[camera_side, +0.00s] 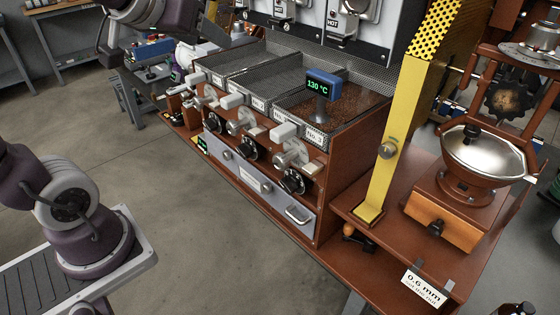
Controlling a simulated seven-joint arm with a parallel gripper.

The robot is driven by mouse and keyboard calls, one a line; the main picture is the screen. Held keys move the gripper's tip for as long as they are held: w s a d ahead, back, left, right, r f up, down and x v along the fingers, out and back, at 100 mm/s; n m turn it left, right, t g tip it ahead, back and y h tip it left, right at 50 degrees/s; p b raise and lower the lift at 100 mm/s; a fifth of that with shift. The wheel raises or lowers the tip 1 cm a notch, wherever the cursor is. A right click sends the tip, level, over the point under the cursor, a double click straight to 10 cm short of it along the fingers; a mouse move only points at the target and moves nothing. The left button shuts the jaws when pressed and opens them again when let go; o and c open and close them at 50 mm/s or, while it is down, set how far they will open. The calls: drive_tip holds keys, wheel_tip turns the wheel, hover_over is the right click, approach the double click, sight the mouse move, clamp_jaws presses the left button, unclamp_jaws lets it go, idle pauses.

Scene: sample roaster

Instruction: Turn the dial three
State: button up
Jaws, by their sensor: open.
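Several black round dials sit in a row on the red-brown front of the roaster. My wrist link (160,16) shows at the top left, cut by the frame edge, well away from the nearest dial. I cannot make out my gripper's fingers.
A blue display reading 130 °C (322,77) stands over the right mesh-walled tray of brown beans. A metal drawer (255,187) with a handle runs below the dials. A yellow post (393,130) and a grinder (468,190) stand to the right. Open floor lies in front.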

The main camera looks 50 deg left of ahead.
sight(274, 161)
drive_tip(key=w+a+f+t+h, duration=0.15)
drive_tip(key=w+t+h, duration=0.35)
drive_tip(key=w, duration=0.7)
drive_tip(key=s+d+f+n+g+h, duration=0.25)
drive_tip(key=s+d+h, duration=0.35)
drive_tip(key=h, duration=0.5)
drive_tip(key=shift+h, duration=0.3)
drive_tip(key=f, duration=0.7)
drive_tip(key=s+f, duration=0.1)
drive_tip(key=f, duration=1.5)
drive_tip(key=shift+s+f, duration=0.2)
drive_tip(key=x, duration=0.6)
drive_tip(key=shift+w+d, duration=0.2)
drive_tip(key=shift+d, duration=0.05)
drive_tip(key=shift+w+d+f, duration=0.1)
drive_tip(key=shift+w, duration=0.05)
clamp_jaws()
